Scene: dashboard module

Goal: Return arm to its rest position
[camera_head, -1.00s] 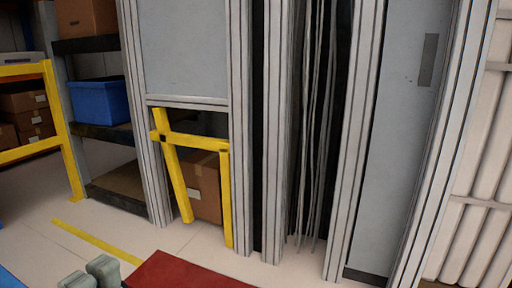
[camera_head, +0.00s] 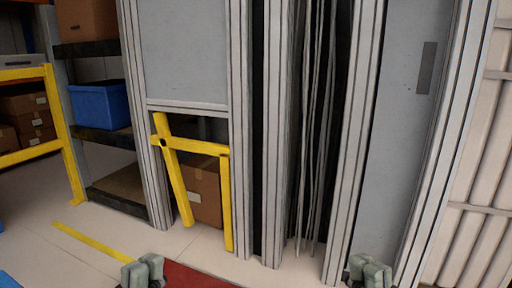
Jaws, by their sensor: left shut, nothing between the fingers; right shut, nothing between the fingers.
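My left gripper (camera_head: 143,272) shows at the bottom edge of the head view, left of the middle, in front of the red surface. Its two grey-green fingers are together with nothing between them. My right gripper (camera_head: 369,271) shows at the bottom edge, right of the middle, over the floor before the grey panels. Its fingers are also together and empty. Most of both arms is below the picture and hidden.
A red surface (camera_head: 195,277) lies at the bottom. Behind it stand a yellow frame (camera_head: 226,200), a cardboard box (camera_head: 205,190) and grey framed panels (camera_head: 185,50). A blue bin (camera_head: 100,105) sits on a shelf at left. Pale floor (camera_head: 110,222) is open at left.

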